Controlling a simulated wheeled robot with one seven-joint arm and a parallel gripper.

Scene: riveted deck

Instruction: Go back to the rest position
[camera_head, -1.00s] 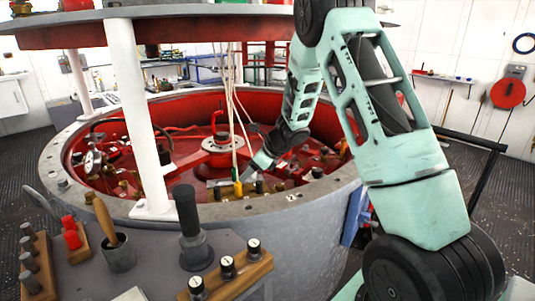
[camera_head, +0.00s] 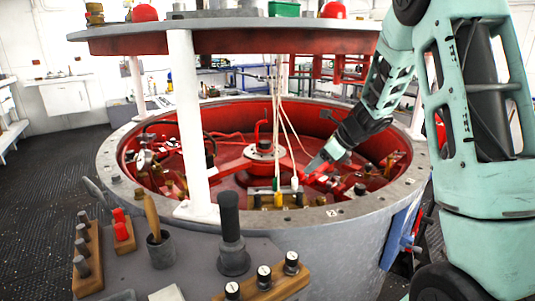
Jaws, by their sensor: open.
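My gripper (camera_head: 316,165) is at the end of my green arm, inside the red-lined round tank (camera_head: 118,165). It points down and left, over the right part of the tank floor. It appears empty, and its fingertips are small in this view. A yellow plug (camera_head: 278,200) and a white plug (camera_head: 295,184) on pale cords stand at a row of sockets, below and left of the gripper. The gripper is apart from both plugs. Whether the plugs are fully seated is too small to tell.
A white post (camera_head: 188,110) holds a round upper shelf (camera_head: 150,40) over the tank. In front, a grey ledge carries a black-handled tool (camera_head: 231,240), a cup with a wooden handle (camera_head: 160,248) and wooden blocks with knobs (camera_head: 270,284). Open deck (camera_head: 45,180) lies at the left.

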